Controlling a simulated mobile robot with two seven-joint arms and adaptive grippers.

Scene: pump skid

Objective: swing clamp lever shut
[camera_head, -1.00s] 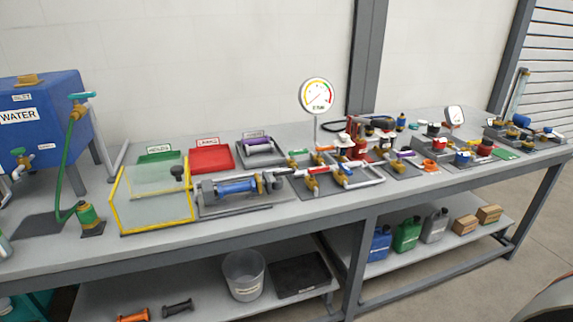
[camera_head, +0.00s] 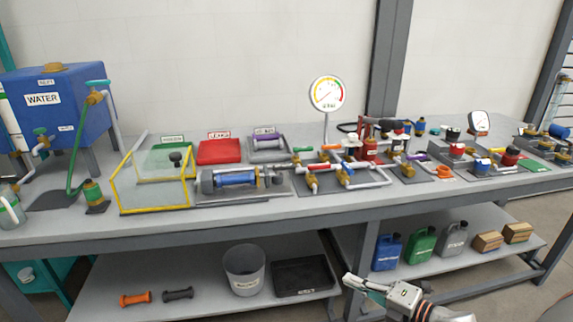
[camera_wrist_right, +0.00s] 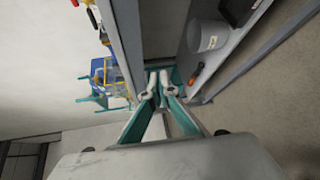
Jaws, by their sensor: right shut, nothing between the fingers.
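A blue cylinder (camera_head: 236,180) lies in a grey fixture on a grey plate on the bench, beside the yellow-framed clear guard. Small dark and grey fittings (camera_head: 272,177) sit at its right end. I cannot tell at this size which part is the clamp lever or how it stands. My right gripper (camera_head: 352,284) is low in the head view, in front of the bench and well apart from the fixture. In the right wrist view its two fingers (camera_wrist_right: 159,80) come together with nothing between them. My left gripper is in neither view.
The yellow-framed guard (camera_head: 116,185) stands left of the fixture. Pipe and valve assemblies and a gauge (camera_head: 327,93) stand to its right. A red tray (camera_head: 219,150) is behind. The bench's front edge (camera_head: 180,228) is clear. A bucket (camera_head: 244,270) and jugs stand on the shelf below.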

